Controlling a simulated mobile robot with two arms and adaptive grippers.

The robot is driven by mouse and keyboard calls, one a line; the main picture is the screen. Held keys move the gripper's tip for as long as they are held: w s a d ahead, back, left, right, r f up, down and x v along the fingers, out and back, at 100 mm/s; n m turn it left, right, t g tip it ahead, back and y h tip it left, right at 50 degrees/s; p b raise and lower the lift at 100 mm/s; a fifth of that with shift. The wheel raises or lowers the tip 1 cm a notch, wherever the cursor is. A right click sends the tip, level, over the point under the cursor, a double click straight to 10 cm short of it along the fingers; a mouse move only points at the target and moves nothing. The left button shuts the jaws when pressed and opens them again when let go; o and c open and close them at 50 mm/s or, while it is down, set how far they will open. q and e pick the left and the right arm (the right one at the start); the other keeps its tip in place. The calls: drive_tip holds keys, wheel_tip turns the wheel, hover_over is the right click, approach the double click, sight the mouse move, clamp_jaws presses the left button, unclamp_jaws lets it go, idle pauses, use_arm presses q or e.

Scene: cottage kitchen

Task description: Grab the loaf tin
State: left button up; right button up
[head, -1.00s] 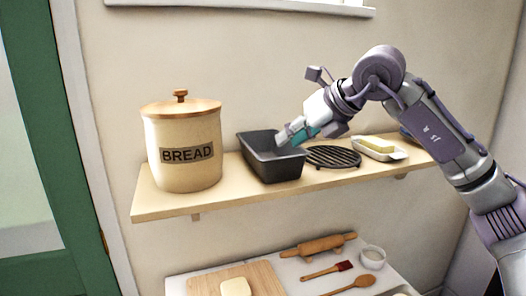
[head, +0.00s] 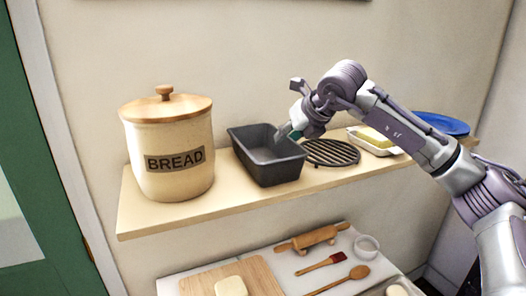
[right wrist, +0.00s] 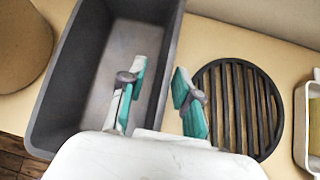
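The dark grey loaf tin (head: 268,172) stands upright on the wooden shelf, between the bread crock and the round rack. It looks empty inside, and it also shows in the right wrist view (right wrist: 52,98). My right gripper (head: 291,131) is at the tin's right rear side. In the right wrist view its two teal-padded fingers (right wrist: 160,76) are spread apart. One finger is over the tin's inside and the other is outside its right wall, so the wall lies between them. I cannot tell whether either finger touches the wall. My left gripper is not in view.
The cream bread crock (head: 169,150) stands left of the tin. The black round rack (head: 330,153) lies close on the right, then a butter dish (head: 378,140) and a blue plate (head: 442,124). A rolling pin (head: 313,238) and a board (head: 205,281) lie below the shelf (head: 150,222).

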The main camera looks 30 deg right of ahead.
drive_tip(key=shift+p+x, duration=0.85)
drive_tip(key=shift+x, duration=0.15)
drive_tip(key=shift+w+d+f, duration=0.15)
drive_tip(key=shift+w+f, duration=0.3)
drive_tip(key=shift+f, duration=0.25)
drive_tip(key=shift+w+f, duration=0.1)
clamp_jaws()
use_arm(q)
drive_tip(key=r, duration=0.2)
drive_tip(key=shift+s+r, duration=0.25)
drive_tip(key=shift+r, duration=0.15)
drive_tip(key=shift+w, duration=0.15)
